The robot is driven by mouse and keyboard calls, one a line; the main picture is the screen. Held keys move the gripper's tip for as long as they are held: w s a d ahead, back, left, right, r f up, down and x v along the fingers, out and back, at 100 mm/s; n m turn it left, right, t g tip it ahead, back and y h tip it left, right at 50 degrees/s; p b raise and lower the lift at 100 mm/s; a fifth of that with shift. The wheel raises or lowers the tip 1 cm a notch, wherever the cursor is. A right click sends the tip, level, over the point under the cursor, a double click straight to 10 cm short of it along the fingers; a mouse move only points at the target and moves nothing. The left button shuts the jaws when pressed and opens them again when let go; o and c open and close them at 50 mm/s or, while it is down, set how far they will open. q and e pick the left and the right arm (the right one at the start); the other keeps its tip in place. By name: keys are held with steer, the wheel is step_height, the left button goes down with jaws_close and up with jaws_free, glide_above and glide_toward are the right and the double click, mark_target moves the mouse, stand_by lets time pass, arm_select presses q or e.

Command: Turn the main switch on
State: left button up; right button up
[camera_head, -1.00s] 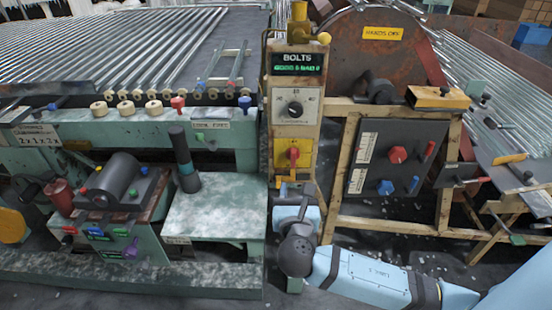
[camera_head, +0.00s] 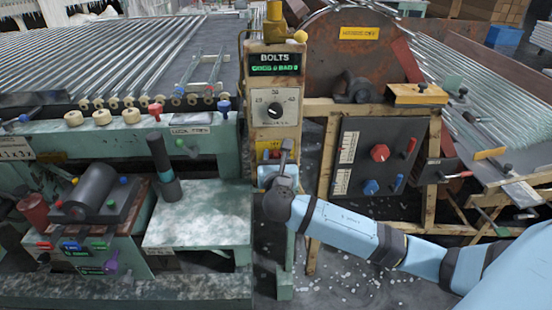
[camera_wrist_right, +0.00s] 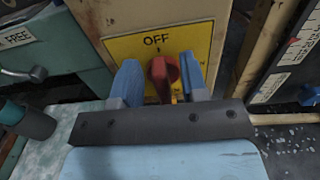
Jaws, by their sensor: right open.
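The main switch is a red rotary knob (camera_wrist_right: 164,76) on a yellow plate (camera_wrist_right: 122,47) marked OFF in the right wrist view. The knob stands roughly upright below the OFF mark. In the head view only part of the yellow plate (camera_head: 263,145) shows on the narrow control post; my gripper hides the knob. My right gripper (camera_wrist_right: 161,80) is open, with one blue finger on each side of the knob. I cannot tell whether the fingers touch it. It also shows in front of the plate in the head view (camera_head: 284,151). My left gripper is out of view.
Above the switch are a dial (camera_head: 274,111) and a green-lit BOLTS display (camera_head: 275,64). A dark panel (camera_head: 356,153) with red and blue knobs stands to the right. A pale green bench (camera_head: 200,215) stands to the left.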

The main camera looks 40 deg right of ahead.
jaws_close()
